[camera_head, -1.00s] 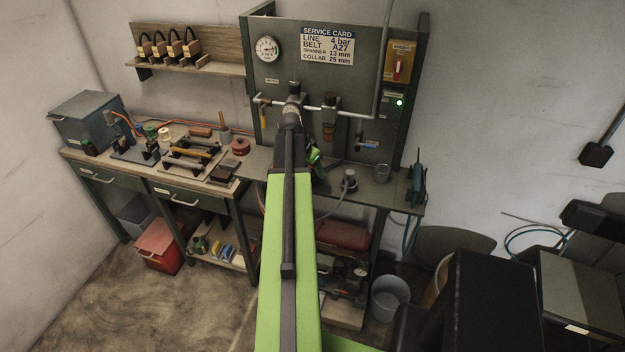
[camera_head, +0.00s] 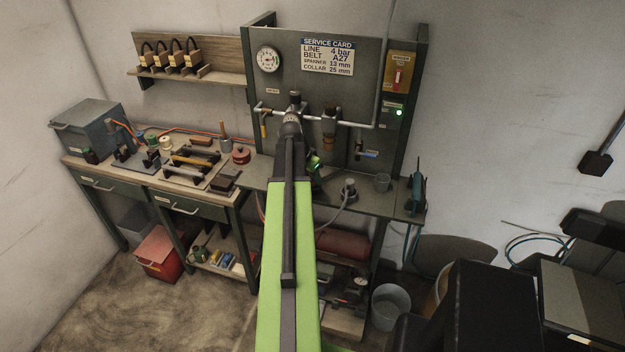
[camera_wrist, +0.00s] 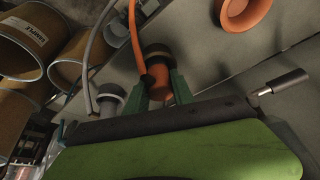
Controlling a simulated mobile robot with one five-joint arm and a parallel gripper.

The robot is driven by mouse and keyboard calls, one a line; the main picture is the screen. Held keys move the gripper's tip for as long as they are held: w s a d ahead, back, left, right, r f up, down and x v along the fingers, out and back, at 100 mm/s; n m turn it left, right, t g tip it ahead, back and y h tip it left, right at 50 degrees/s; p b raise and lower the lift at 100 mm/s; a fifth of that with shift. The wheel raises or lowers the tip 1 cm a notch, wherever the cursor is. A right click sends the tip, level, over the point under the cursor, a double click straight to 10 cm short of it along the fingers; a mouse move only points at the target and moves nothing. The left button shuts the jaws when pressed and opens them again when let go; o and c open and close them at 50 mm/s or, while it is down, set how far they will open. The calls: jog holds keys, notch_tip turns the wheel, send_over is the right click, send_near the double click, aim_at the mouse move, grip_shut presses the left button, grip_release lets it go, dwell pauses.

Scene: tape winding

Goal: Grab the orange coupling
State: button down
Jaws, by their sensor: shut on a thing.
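In the wrist view the orange coupling (camera_wrist: 159,78) is a short orange cylinder with a dark collar at its upper end. The two green fingers of my gripper (camera_wrist: 158,92) stand on either side of it and are shut on it. An orange hose (camera_wrist: 136,38) runs down beside the coupling; I cannot tell whether they are joined. In the head view my arm covers most of the gripper and I cannot make out the coupling there.

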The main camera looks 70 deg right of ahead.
notch_tip(320, 180, up, 18)
jog(key=p, duration=1.7)
jog(key=shift+p, duration=0.3)
jog(key=shift+f, duration=0.1)
